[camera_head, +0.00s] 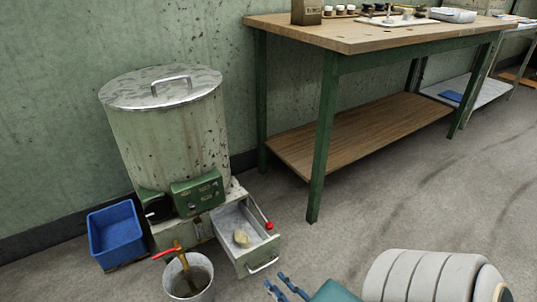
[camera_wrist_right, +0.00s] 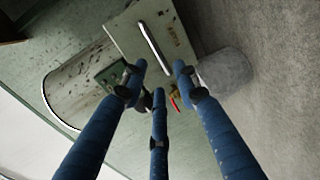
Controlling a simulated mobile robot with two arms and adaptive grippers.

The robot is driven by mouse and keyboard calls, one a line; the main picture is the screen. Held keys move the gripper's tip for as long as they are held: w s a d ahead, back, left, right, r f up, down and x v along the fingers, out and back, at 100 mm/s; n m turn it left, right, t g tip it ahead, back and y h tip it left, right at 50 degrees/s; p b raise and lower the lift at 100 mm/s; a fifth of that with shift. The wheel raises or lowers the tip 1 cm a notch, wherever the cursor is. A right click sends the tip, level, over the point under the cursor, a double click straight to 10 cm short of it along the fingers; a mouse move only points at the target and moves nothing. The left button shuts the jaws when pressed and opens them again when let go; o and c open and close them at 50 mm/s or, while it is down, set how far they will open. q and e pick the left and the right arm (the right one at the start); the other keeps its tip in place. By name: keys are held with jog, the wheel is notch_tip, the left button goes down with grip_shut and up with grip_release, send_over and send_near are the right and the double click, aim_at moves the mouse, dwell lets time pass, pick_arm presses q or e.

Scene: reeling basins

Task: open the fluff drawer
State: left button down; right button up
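The fluff drawer (camera_head: 240,262) sits low in the machine under the large lidded drum (camera_head: 165,125). My left gripper is not in view.
A metal bucket (camera_head: 188,286) stands left of the drawer under a red-handled tap (camera_head: 167,252). A red-knobbed lever (camera_head: 269,225) is at the drawer's right side. A blue bin (camera_head: 115,236) is at the left. A workbench (camera_head: 350,40) stands behind; the floor right of the drawer is clear.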

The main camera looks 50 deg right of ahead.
jog(key=shift+v, duration=1.3)
